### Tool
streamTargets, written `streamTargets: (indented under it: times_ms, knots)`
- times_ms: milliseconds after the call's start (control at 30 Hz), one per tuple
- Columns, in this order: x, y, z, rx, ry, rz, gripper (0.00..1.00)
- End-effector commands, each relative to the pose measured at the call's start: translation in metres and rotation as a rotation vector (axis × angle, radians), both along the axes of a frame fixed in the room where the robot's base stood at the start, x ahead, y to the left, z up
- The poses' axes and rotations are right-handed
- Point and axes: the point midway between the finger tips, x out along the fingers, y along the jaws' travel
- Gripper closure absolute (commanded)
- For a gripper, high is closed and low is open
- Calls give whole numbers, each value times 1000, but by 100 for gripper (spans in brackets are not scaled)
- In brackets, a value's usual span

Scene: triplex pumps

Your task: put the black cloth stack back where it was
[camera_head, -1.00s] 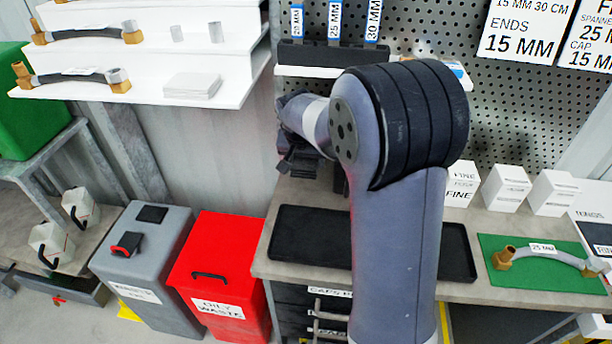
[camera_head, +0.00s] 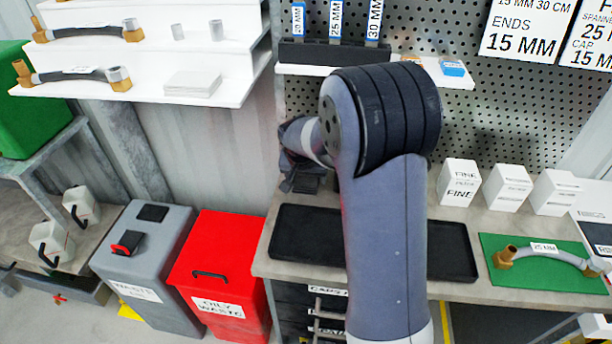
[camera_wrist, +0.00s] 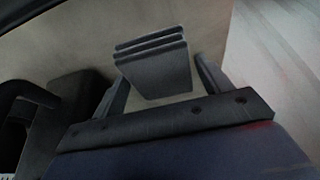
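The black cloth stack (camera_wrist: 155,65) shows in the wrist view as a dark block with several folded layers. It sits between the two fingertips of my gripper (camera_wrist: 160,72), which close on its sides. In the head view my gripper (camera_head: 298,160) points down at the back left of the grey bench (camera_head: 262,262). The stack (camera_head: 304,185) is low under it there, partly hidden by the gripper. I cannot tell whether its underside touches the bench.
A black tray (camera_head: 290,250) lies in front of the gripper, partly behind my arm. White boxes (camera_head: 460,183) and a green mat (camera_head: 520,285) with a hose are to the right. A perforated wall with a white ledge (camera_head: 300,71) rises behind. Red (camera_head: 222,250) and grey bins stand left.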

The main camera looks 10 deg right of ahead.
Motion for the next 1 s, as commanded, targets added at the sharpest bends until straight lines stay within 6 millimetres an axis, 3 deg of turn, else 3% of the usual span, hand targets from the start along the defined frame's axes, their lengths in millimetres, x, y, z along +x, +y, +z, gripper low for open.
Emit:
streamTargets:
  times_ms: [133,467,1000]
  knots:
    - [0,0,0,0,1,0,15]
    - [0,0,5,0,0,0,15]
    - [-35,16,96,1,-3,1,15]
